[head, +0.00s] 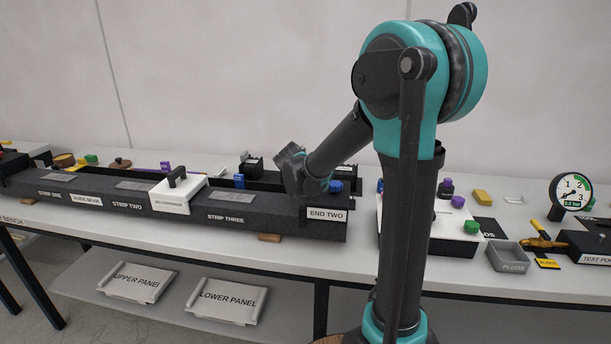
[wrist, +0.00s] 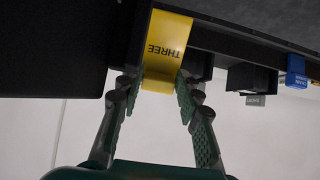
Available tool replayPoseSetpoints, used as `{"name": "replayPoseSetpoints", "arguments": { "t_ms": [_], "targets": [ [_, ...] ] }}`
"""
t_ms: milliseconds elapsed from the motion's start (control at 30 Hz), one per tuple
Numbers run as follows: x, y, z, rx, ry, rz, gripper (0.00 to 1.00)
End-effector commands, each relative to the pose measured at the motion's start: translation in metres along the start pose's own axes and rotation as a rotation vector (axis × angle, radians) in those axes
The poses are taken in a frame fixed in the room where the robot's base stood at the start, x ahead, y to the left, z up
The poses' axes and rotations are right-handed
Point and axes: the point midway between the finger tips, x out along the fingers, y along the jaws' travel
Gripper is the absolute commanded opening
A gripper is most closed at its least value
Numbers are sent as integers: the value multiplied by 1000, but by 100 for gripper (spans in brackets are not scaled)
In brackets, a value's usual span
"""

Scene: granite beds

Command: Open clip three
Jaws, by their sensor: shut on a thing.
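Clip three is a yellow clip (wrist: 168,38) marked THREE, upside down in the wrist view, hanging on a dark edge. My gripper (wrist: 158,92) has one finger on each side of the clip's lower yellow lip and is shut on it. In the head view my wrist comes down behind the dark beam, close to the END TWO block (head: 327,214). The fingertips and clip three are hidden there.
The long guide beam (head: 130,205) carries a white carriage (head: 178,193) with a black handle. A blue clip (wrist: 297,70) and dark blocks (wrist: 252,77) are right of clip three. A grey tray (head: 507,258) and pressure gauge (head: 571,192) stand right of my arm.

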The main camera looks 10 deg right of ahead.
Motion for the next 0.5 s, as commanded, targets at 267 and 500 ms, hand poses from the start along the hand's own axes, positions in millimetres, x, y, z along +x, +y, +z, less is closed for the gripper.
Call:
{"name": "replayPoseSetpoints", "arguments": {
  "t_ms": [267, 500],
  "targets": [
    [-6, 0, 8, 3, -8, 1, 0],
    [-6, 1, 9, 3, -8, 1, 0]
  ]
}}
